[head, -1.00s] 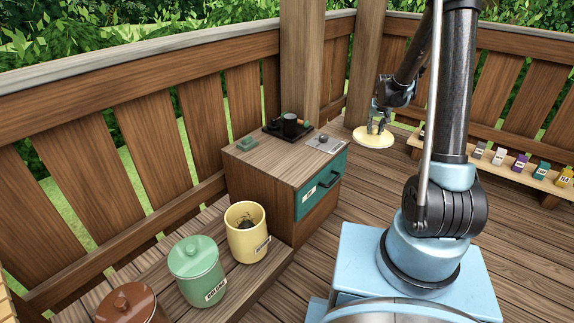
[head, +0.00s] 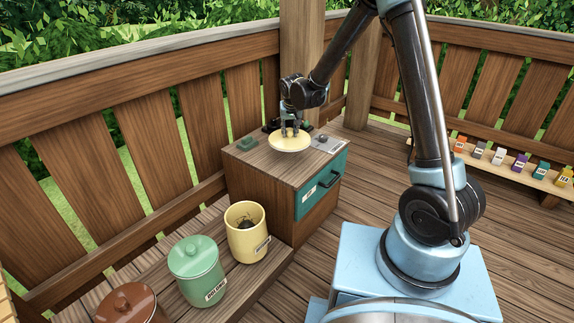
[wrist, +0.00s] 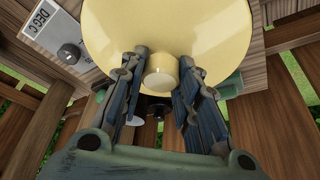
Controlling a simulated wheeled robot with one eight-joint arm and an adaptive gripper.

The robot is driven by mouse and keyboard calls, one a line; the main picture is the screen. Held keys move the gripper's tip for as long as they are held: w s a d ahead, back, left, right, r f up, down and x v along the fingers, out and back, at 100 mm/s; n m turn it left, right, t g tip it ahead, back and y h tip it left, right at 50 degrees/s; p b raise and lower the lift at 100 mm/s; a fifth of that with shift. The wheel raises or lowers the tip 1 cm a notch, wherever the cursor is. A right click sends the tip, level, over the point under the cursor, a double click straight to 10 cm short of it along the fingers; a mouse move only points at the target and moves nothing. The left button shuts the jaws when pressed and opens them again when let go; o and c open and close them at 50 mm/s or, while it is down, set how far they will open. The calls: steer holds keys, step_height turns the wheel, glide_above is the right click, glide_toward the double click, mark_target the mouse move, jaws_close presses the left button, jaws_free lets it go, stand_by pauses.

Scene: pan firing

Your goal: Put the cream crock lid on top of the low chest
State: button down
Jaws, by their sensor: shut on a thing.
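The cream crock lid (head: 290,144) is a pale yellow disc over the top of the low chest (head: 258,160) in the head view. I cannot tell whether it touches the top or hovers just above it. My gripper (head: 290,130) is shut on its knob from above. In the wrist view the lid (wrist: 165,25) fills the upper middle, with its knob (wrist: 161,72) between the fingers of my gripper (wrist: 160,85). The low chest is brown wood with a teal drawer front (head: 322,187). The cream crock (head: 246,232) stands open in front of the chest.
A dark tray with a black item (head: 271,126) is behind the lid, partly hidden. A green dish (head: 247,143) lies left on the chest top and a labelled plate with a grey knob (head: 324,141) lies right. Green (head: 196,270) and brown (head: 132,304) lidded crocks stand on the bench.

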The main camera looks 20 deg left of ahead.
mark_target(286, 140)
steer(key=shift+s+a, duration=0.5)
steer(key=shift+a, duration=0.1)
steer(key=shift+s+a+f, duration=0.1)
steer(key=shift+a+f, duration=0.05)
steer(key=shift+f, duration=4.85)
steer(key=c, duration=1.2)
jaws_free()
steer(key=shift+f, duration=0.1)
steer(key=v, duration=1.2)
steer(key=shift+s, duration=0.1)
